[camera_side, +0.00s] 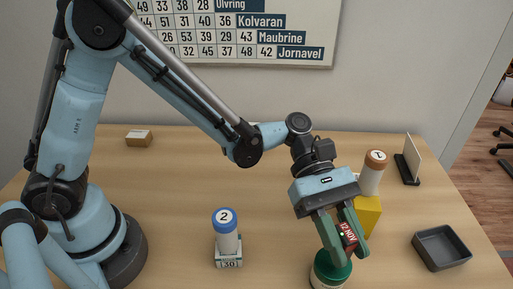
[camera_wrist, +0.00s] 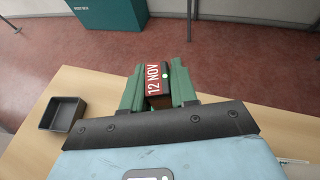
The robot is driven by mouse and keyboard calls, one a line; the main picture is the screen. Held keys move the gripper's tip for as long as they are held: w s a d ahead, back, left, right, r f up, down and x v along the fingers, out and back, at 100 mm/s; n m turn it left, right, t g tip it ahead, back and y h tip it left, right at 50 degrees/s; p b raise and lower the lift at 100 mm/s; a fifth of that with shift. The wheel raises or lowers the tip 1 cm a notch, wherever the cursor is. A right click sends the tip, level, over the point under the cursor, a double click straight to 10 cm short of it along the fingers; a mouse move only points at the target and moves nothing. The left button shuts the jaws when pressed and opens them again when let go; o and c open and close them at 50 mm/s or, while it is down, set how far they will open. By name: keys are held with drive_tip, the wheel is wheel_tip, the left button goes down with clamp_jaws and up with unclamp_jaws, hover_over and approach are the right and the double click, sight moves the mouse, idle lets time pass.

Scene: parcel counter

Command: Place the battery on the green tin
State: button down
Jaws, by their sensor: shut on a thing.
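My gripper (camera_side: 345,250) is shut on the battery (camera_side: 347,234), a small block with a red face reading "12 NOV". In the wrist view the battery (camera_wrist: 153,82) sits between the green fingers (camera_wrist: 158,80), its red face showing beside a dark side with a pale dot. The green tin (camera_side: 331,272) stands at the lower edge of the side view, right below the fingertips, with its green top partly covered by them. I cannot tell whether the battery touches the tin.
A blue-capped bottle (camera_side: 226,230) stands on a block marked 30 to the left. A brown-capped bottle (camera_side: 373,175) stands at a yellow block (camera_side: 368,216) close behind my gripper. A grey tray (camera_side: 441,248) is to the right. The table's middle left is clear.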

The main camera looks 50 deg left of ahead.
drive_tip(key=shift+f, duration=1.25)
drive_tip(key=c, duration=0.9)
unclamp_jaws()
drive_tip(key=shift+f, duration=0.15)
